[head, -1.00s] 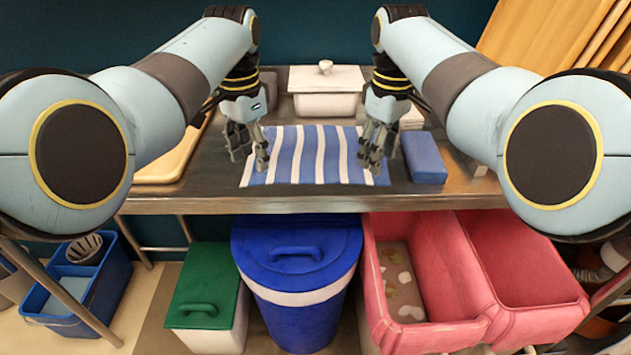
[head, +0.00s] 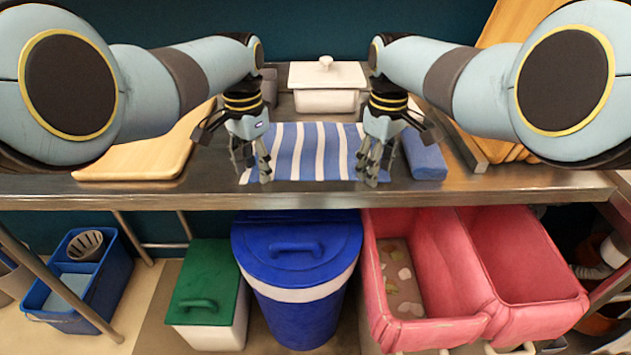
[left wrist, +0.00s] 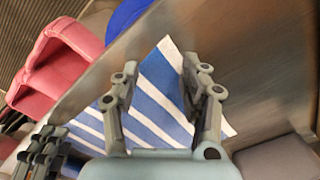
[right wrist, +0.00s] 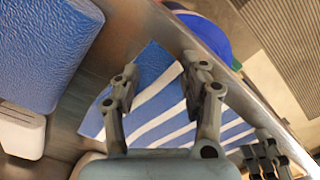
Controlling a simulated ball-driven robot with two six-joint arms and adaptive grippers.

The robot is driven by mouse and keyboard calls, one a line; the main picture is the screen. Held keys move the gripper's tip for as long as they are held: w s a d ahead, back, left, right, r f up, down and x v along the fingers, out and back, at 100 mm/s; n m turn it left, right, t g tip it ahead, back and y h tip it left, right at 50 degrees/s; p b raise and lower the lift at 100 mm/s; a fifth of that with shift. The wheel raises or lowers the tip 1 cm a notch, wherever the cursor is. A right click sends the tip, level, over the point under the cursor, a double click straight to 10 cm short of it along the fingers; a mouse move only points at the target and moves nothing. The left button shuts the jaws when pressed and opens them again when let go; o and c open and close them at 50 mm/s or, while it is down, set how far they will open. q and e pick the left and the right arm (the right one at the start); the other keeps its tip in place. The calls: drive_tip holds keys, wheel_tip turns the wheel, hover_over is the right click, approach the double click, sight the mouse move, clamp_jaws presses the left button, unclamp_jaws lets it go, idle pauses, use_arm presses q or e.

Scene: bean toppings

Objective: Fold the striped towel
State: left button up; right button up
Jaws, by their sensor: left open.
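The blue-and-white striped towel (head: 313,150) lies spread flat near the front edge of the metal counter. My left gripper (head: 252,173) is at its front left corner, and my right gripper (head: 371,172) is at its front right corner. In the left wrist view, the towel (left wrist: 155,95) shows between and beyond the open, empty fingers (left wrist: 158,70). In the right wrist view, the towel (right wrist: 155,100) shows between the open fingers (right wrist: 160,68). Whether the fingertips touch the cloth cannot be told. The grippers hide parts of the corners.
A blue block (head: 424,155) lies close to the right of the towel. A wooden board (head: 140,160) is at the left, and a white lidded container (head: 327,88) stands behind. Below the counter's front edge (head: 310,198) are a blue bin (head: 300,260) and pink tubs (head: 415,300).

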use_arm(q)
drive_tip(key=shift+f, duration=0.15)
clamp_jaws()
use_arm(e)
drive_tip(key=shift+s+f, duration=0.2)
drive_tip(key=shift+f, duration=0.05)
drive_tip(key=c, duration=0.9)
use_arm(q)
drive_tip(key=shift+s, duration=0.1)
use_arm(e)
clamp_jaws()
